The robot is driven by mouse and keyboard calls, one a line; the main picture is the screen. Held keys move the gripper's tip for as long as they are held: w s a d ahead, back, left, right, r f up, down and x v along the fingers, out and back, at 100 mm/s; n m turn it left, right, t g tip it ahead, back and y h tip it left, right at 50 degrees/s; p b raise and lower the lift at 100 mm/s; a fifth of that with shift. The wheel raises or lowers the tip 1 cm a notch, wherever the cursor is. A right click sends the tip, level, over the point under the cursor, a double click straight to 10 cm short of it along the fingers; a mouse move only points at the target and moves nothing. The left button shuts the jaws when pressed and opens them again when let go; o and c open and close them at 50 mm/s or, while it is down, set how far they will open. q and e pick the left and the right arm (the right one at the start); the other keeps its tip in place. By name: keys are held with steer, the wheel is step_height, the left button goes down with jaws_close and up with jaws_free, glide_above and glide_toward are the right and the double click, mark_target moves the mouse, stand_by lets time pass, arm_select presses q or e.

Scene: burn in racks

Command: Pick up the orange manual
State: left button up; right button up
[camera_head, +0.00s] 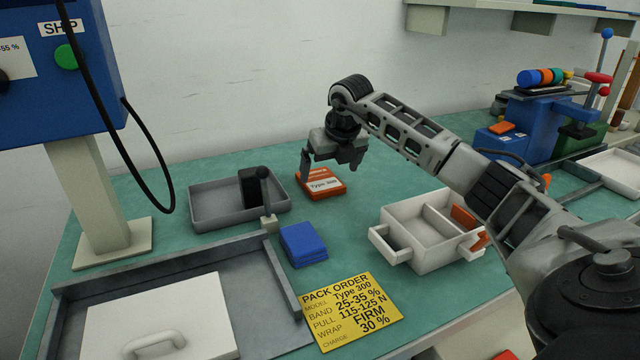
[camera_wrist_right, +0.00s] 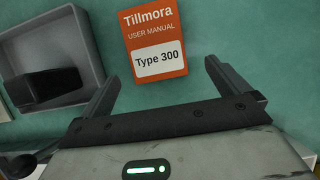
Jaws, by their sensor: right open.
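The orange manual (camera_head: 322,191) lies flat on the green table behind the blue block, with a white "Type 300" label. In the right wrist view the manual (camera_wrist_right: 155,38) reads "Tillmora User Manual" and lies beyond the fingertips. My right gripper (camera_head: 332,172) is open and empty. It hangs over the manual from above, with its fingers spread; in the right wrist view the gripper (camera_wrist_right: 160,78) has the manual roughly centred between and ahead of its fingers. My left gripper does not show.
A grey tray (camera_head: 215,221) with a dark item stands left of the manual. A blue block (camera_head: 303,245) and a yellow pack order card (camera_head: 350,311) lie nearer. A white divided box (camera_head: 405,262) is at right, under my right arm. Blue machines stand at both sides.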

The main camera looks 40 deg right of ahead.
mark_target(323, 183)
steer(key=x, duration=0.4)
steer(key=shift+w+a+f, duration=0.15)
steer(key=shift+w+f, duration=0.1)
steer(key=shift+w, duration=0.05)
steer(key=shift+c, duration=0.3)
steer(key=c, duration=1)
steer(key=shift+r, duration=0.1)
